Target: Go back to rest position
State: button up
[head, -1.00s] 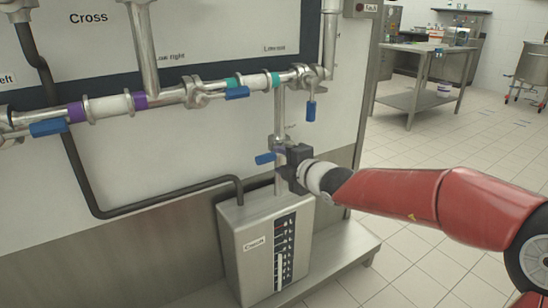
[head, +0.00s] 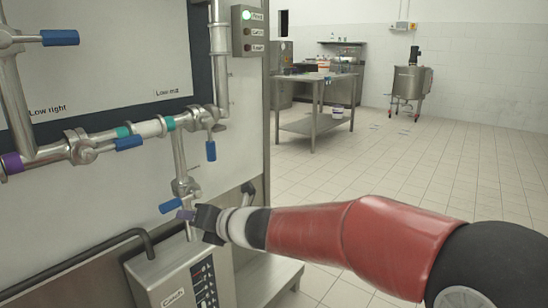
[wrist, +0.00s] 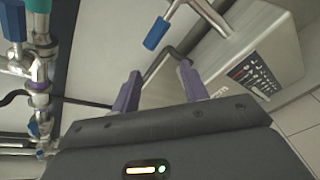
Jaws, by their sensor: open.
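My gripper (head: 187,214) is at the end of my red arm, in front of the vertical pipe above the metal box. Its two purple fingers also show in the wrist view (wrist: 160,85), spread apart with nothing between them. A valve with a blue handle (head: 170,206) is close by the fingertips in the head view. In the wrist view a blue handle (wrist: 156,33) lies beyond the fingers, apart from them. The metal box (head: 150,282) with a dark level scale stands below my gripper; it also shows in the wrist view (wrist: 225,60).
The pipe panel (head: 100,180) with other blue-handled valves is on the left. A button box (head: 248,32) has its top lamp lit green. A steel table (head: 315,105) and a wheeled tank (head: 410,82) stand farther back. The tiled floor between is clear.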

jog(key=s+d+f+n+h, duration=0.2)
jog(key=s+d+n+h, duration=0.2)
jog(key=s+d+n, duration=0.4)
jog(key=s+d+f+n+g+h, duration=0.1)
jog(key=s+d+n+h, duration=0.3)
jog(key=s+d+n, duration=0.4)
jog(key=s+d+f+n+g+h, duration=0.1)
jog(key=s+d+f+n+h, duration=0.2)
jog(key=s+d+n, duration=0.5)
jog(key=d+n+h, duration=0.1)
jog(key=d+n, duration=0.7)
jog(key=d, duration=0.1)
jog(key=shift+s+d+f, duration=0.25)
jog(key=shift+d+f, duration=0.05)
jog(key=shift+d, duration=0.05)
